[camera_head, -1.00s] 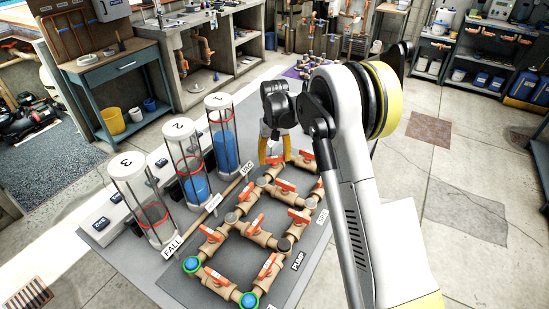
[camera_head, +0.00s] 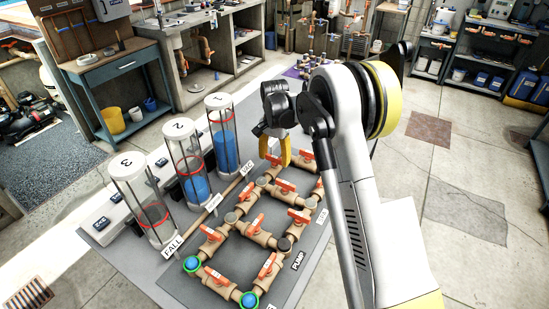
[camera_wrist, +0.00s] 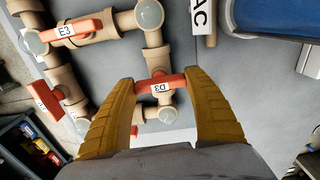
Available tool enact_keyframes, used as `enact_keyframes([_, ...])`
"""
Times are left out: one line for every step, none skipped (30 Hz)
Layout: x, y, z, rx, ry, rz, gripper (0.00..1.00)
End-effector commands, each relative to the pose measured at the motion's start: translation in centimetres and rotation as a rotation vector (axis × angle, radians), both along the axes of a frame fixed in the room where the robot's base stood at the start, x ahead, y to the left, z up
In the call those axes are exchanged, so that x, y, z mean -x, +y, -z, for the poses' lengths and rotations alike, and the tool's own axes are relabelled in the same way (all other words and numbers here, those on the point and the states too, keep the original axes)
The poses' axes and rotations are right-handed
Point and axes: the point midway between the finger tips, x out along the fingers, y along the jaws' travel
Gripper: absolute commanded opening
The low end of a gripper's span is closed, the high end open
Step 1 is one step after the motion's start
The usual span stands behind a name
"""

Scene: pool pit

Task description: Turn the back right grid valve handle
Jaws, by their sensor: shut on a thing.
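In the wrist view the orange valve handle (camera_wrist: 150,79) lies across between the yellow fingers of my gripper (camera_wrist: 157,80), which are shut on its ends. Its white label appears upside down. The handle sits on a tan pipe that ends in a grey round cap (camera_wrist: 168,116).
Another orange handle, E3 (camera_wrist: 70,30), is close by. In the head view, tank 1 (camera_head: 222,130), tank 2 (camera_head: 186,150) and tank 3 (camera_head: 135,190) stand left of the grid. Several orange handles (camera_head: 212,233) are on nearer pipes. A blue workbench (camera_head: 105,68) stands behind.

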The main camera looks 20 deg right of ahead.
Motion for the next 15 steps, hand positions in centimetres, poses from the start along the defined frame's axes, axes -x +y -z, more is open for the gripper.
enact_keyframes([-0.06,-0.01,-0.06,0.000,-0.001,0.010,0.31])
enact_keyframes([-0.06,-0.01,-0.06,0.000,-0.001,0.015,0.31])
enact_keyframes([-0.06,-0.01,-0.06,0.000,-0.001,0.022,0.31])
enact_keyframes([-0.06,-0.01,-0.06,0.000,-0.001,0.026,0.31])
enact_keyframes([-0.06,-0.01,-0.06,0.000,-0.001,0.029,0.31])
enact_keyframes([-0.06,-0.01,-0.06,0.000,-0.001,0.032,0.31])
enact_keyframes([-0.06,-0.01,-0.06,0.000,-0.001,0.034,0.31])
enact_keyframes([-0.06,-0.01,-0.06,0.000,-0.001,0.035,0.31])
enact_keyframes([-0.07,-0.01,-0.06,0.000,-0.001,0.036,0.31])
enact_keyframes([-0.07,-0.01,-0.06,0.000,-0.001,0.036,0.31])
enact_keyframes([-0.06,-0.01,-0.06,0.000,-0.001,0.036,0.31])
enact_keyframes([-0.06,-0.01,-0.06,0.000,-0.001,0.036,0.31])
enact_keyframes([-0.06,-0.01,-0.06,0.000,-0.001,0.036,0.31])
enact_keyframes([-0.06,-0.01,-0.06,0.000,-0.001,0.036,0.31])
enact_keyframes([-0.06,-0.01,-0.06,0.000,-0.001,0.036,0.31])
